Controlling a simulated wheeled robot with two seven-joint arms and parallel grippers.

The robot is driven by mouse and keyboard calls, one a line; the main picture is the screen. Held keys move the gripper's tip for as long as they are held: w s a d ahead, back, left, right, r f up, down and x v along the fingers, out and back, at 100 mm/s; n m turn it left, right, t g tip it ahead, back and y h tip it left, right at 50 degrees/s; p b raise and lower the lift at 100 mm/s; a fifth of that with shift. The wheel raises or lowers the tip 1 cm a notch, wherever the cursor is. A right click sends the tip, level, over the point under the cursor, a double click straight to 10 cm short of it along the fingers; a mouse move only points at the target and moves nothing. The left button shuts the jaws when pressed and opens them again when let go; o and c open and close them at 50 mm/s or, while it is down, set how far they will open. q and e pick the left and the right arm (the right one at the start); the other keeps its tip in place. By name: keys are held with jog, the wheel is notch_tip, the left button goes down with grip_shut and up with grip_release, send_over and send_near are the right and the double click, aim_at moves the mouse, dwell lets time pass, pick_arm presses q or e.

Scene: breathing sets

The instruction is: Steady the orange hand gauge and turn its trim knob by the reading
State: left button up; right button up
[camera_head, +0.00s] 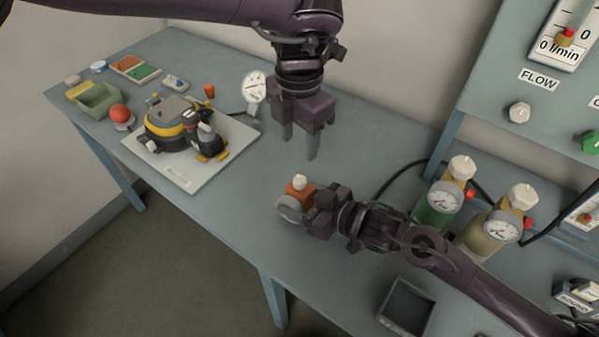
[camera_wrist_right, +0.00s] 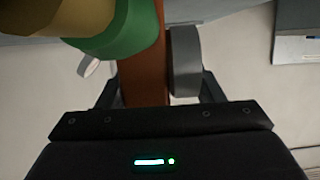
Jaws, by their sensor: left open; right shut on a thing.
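My right gripper (camera_head: 312,208) comes from the right and is shut on the gauge. In the right wrist view the orange body (camera_wrist_right: 143,65) stands between the fingers, with the grey round part (camera_wrist_right: 186,62) beside it. My left gripper (camera_head: 299,146) is open and empty, pointing down, above and behind the gauge and apart from the knob.
A white board (camera_head: 190,178) with a black-and-yellow device stands at left, with a white dial (camera_head: 254,87) behind it. Green (camera_head: 436,207) and tan (camera_head: 487,234) regulators stand at right, below a flow panel (camera_head: 500,90). An empty dark tray (camera_head: 406,306) lies near the front edge.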

aim_at(299, 179)
pick_arm(q)
notch_tip(299, 179, down, 10)
jog(key=shift+f, duration=0.15)
dwell(0.3)
jog(key=c, duration=1)
